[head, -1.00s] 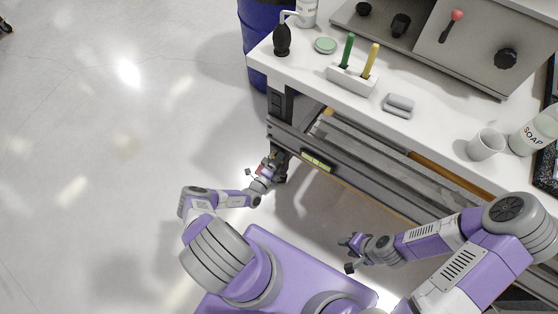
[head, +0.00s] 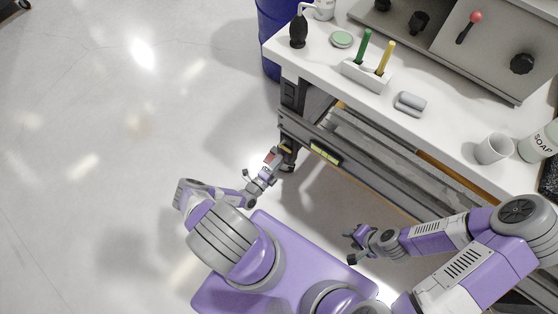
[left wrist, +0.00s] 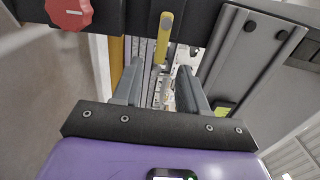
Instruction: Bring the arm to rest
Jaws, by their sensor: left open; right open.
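My left gripper (head: 268,170) is low beside the near left leg of the workbench in the head view. In the left wrist view it (left wrist: 160,68) is open, its two grey fingers apart with nothing between them. A yellow handle (left wrist: 164,36) stands upright just beyond the fingertips, roughly in line with the gap. It shows as a small yellow piece in the head view (head: 284,148). A red knob (left wrist: 68,12) is at the wrist view's upper left. My right gripper (head: 352,245) is open and empty, over the floor in front of the bench.
The floor at left (head: 90,180) is clear.

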